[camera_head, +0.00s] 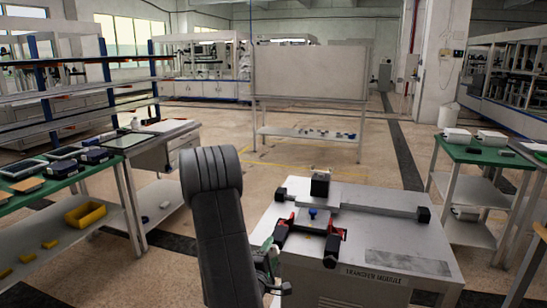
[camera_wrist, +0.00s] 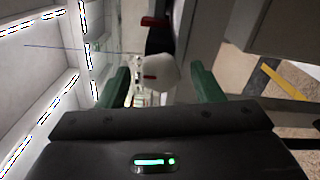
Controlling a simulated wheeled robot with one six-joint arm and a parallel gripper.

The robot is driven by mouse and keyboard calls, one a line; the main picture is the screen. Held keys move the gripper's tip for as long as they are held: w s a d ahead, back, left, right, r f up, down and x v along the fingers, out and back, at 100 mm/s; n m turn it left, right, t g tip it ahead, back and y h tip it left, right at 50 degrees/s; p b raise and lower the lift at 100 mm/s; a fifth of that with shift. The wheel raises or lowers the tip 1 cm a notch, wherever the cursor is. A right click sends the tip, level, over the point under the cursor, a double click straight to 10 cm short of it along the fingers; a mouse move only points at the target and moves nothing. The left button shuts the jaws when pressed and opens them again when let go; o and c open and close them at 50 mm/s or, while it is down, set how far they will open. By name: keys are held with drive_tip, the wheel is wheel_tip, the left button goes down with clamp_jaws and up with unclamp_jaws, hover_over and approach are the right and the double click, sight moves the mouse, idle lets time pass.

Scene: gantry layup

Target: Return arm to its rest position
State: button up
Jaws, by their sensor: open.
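My dark grey arm rises in the middle of the head view, left of the white transfer module (camera_head: 400,258). My gripper (camera_wrist: 161,82) shows two green fingers spread apart in the wrist view, with nothing held between them. Beyond the fingers is a white rounded shape with a red mark (camera_wrist: 160,72), which I cannot identify. In the head view the gripper is mostly hidden low beside the module's front left side. A red and black fixture (camera_head: 310,238) with a blue knob (camera_head: 312,213) sits on the module's top.
A green-topped table (camera_head: 40,190) with dark devices stands at left, with a yellow bin (camera_head: 85,214) on its lower shelf. Another green-topped table (camera_head: 478,157) stands at right. A whiteboard stand (camera_head: 310,72) is behind. Open floor (camera_head: 215,140) lies between the left table and the module.

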drive_tip(key=shift+m+b, duration=0.45)
drive_tip(key=shift+m, duration=1.55)
